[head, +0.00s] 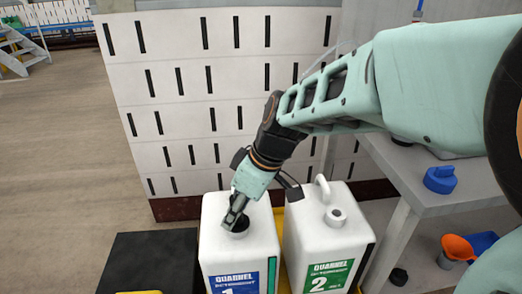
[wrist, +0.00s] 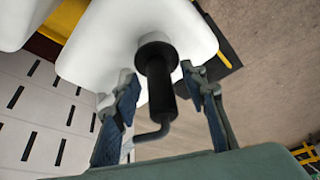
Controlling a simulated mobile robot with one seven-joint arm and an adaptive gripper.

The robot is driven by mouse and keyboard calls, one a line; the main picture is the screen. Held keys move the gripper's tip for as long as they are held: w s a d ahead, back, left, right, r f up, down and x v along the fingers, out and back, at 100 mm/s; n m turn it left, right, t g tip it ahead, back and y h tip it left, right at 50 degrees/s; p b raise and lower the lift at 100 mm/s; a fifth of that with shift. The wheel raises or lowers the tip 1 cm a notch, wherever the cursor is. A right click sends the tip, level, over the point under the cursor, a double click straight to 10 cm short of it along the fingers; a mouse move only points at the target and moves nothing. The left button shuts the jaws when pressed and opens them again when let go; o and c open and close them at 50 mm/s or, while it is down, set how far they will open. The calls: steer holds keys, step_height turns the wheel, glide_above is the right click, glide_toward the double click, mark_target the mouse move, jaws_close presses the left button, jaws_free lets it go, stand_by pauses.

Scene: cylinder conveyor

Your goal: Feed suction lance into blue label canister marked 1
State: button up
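The blue label canister marked 1 (head: 240,250) is white and stands upright at the lower middle of the head view. Its open neck (wrist: 152,48) shows in the wrist view. The suction lance (wrist: 161,88) shows there as a thick black cylinder with a bent grey tube; its far end meets the neck and appears to be in it. How deep it reaches is hidden. My gripper (head: 234,212) is right at the neck. In the wrist view, its fingers (wrist: 162,85) stand on both sides of the lance with visible gaps, so it is open around it.
The green label canister marked 2 (head: 328,240) stands close on the right, its handle near my wrist. A black box (head: 150,262) is at left. A slotted white wall (head: 180,110) stands behind.

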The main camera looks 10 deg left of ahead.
step_height(320, 180, up, 22)
steer(key=p, duration=2.2)
steer(key=shift+r, duration=0.15)
steer(key=shift+s, duration=0.1)
